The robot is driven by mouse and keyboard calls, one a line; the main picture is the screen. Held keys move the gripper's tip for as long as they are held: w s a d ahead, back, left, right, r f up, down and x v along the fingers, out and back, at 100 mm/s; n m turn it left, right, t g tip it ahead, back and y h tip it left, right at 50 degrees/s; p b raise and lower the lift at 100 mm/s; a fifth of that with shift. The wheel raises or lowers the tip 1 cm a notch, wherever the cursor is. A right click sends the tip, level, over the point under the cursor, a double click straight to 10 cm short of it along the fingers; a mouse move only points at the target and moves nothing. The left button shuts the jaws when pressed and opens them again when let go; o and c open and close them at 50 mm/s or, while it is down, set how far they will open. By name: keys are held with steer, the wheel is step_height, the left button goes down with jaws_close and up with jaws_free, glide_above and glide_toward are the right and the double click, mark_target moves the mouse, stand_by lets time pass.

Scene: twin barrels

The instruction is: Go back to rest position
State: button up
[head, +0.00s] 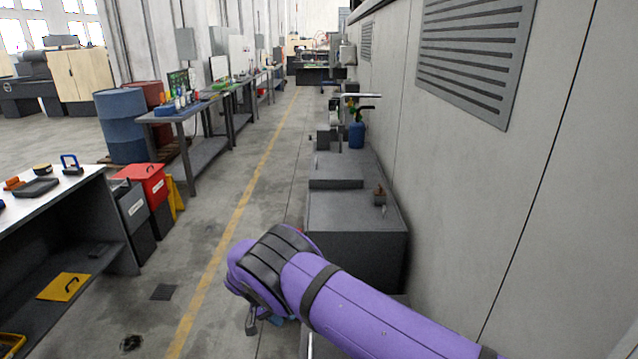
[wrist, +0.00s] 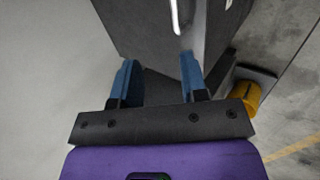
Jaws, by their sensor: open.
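My gripper (wrist: 158,85) shows in the wrist view with its two blue fingers apart and nothing between them. A dark grey cabinet (wrist: 140,30) with a pale handle lies beyond the fingertips. I cannot tell whether the fingers touch it. In the head view my purple arm reaches in from the lower right, and its bent elbow hides most of the gripper.
A grey cabinet (head: 358,226) stands along the right wall (head: 450,170). A workbench (head: 60,202) and a red bin (head: 148,182) stand at the left. The aisle with the yellow line (head: 240,185) is clear. A yellow object (wrist: 246,95) lies right of the fingers.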

steer(key=w+d+r+y, duration=0.1)
steer(key=w+d+r, duration=0.1)
steer(key=r, duration=0.5)
steer(key=w+d+r+y, duration=0.1)
steer(key=w+d+r, duration=0.2)
steer(key=r, duration=0.5)
steer(key=s+d+r+y, duration=0.1)
steer(key=d+r, duration=0.5)
steer(key=r, duration=0.4)
steer(key=s+d+r+m+y, duration=0.1)
steer(key=s+d+r+y, duration=0.1)
steer(key=d+r, duration=0.55)
steer(key=s+d+r+y, duration=0.1)
steer(key=d+r, duration=0.3)
steer(key=r, duration=0.7)
steer(key=s+d+r+t+y, duration=0.2)
steer(key=s+d+r, duration=1.1)
steer(key=s, duration=0.2)
steer(key=s+d+t, duration=0.1)
steer(key=s+d, duration=0.2)
steer(key=s, duration=0.7)
steer(key=s+d+n+t, duration=0.1)
steer(key=s+d+t, duration=0.1)
steer(key=s, duration=0.8)
steer(key=shift+d+t, duration=0.3)
steer(key=shift+d, duration=0.45)
steer(key=shift+s+f, duration=0.1)
